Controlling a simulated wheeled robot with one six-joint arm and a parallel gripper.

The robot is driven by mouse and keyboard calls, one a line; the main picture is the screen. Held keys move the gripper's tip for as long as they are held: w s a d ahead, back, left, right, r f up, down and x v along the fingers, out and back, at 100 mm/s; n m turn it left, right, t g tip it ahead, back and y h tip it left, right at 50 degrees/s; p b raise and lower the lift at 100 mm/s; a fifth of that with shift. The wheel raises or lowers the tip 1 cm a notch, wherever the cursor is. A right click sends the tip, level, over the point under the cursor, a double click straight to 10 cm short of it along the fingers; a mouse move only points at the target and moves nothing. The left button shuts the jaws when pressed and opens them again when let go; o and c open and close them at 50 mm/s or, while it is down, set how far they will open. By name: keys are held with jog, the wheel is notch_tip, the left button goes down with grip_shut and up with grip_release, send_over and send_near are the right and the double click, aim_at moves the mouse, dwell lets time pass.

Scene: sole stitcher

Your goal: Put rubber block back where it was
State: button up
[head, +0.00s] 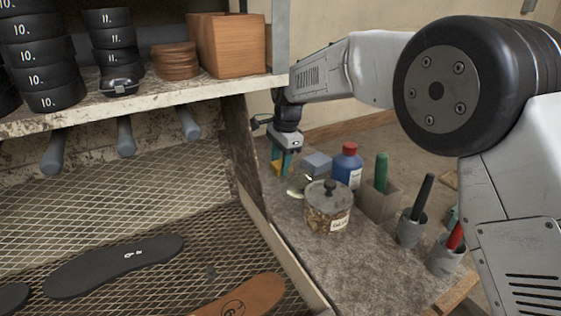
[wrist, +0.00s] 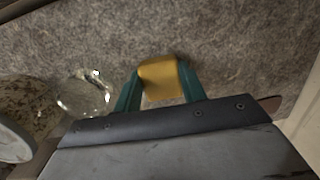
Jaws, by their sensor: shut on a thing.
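A yellow-amber rubber block (wrist: 160,80) sits between the two teal fingers of my gripper (wrist: 158,88) in the wrist view. The gripper is shut on it. In the head view my gripper (head: 283,168) points down at the far end of the grey side bench, and a bit of the yellow block (head: 276,168) shows at its fingertips. The block is at or just above the bench top; I cannot tell whether it touches. The fingers hide its sides.
A clear glass dish (head: 297,186), a lidded pot (head: 328,208), a grey-blue block (head: 316,163) and a blue bottle (head: 347,166) stand close to the gripper. Tool holders (head: 378,202) stand nearer. An upright panel (head: 243,150) borders the bench on the left. The bench front (head: 345,265) is clear.

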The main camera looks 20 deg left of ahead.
jog(key=o, duration=1.3)
jog(key=shift+c, duration=0.2)
